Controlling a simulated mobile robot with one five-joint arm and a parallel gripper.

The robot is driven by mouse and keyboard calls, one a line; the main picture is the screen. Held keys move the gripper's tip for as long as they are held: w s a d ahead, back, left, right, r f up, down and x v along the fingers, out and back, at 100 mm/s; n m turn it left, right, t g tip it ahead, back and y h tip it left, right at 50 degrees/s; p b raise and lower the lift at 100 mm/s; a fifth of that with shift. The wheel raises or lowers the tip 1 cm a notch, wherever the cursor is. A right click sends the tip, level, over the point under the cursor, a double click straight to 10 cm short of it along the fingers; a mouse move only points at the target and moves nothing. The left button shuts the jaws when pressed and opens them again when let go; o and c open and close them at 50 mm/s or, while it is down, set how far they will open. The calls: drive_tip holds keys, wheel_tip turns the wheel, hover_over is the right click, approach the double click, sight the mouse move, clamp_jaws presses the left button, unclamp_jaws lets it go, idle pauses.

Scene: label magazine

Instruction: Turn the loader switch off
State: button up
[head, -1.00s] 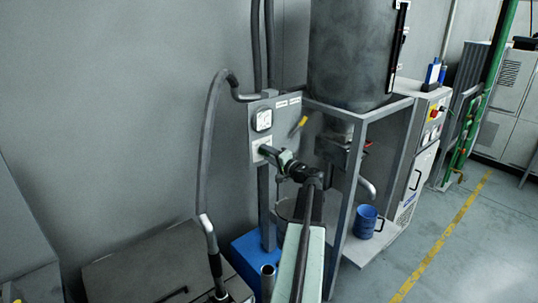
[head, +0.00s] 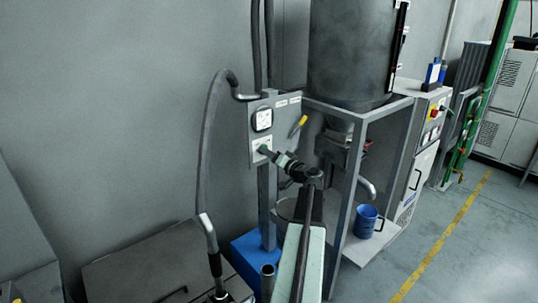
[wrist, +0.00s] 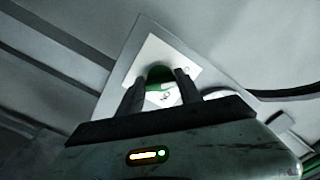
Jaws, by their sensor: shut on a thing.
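The loader switch shows as a green knob (wrist: 160,74) on a white plate (wrist: 150,52) in the wrist view. My gripper (wrist: 160,82) has one finger on each side of the knob and is shut on it. In the head view the white plate (head: 257,158) is on the grey panel, below a round dial (head: 262,119). My gripper (head: 271,153) reaches it from the lower right. The fingers hide part of the knob, and I cannot read its markings.
A yellow lever (head: 299,124) sticks out to the right of the dial. A grey hose (head: 210,140) bends down left of the panel. A metal frame under a dark tank (head: 350,55) stands to the right, with a blue mug (head: 366,220) low down.

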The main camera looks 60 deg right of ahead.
drive_tip(key=o, duration=1.4)
drive_tip(key=shift+c, duration=0.2)
drive_tip(key=v, duration=0.8)
drive_tip(key=shift+w+r, duration=0.1)
drive_tip(key=shift+r, duration=0.05)
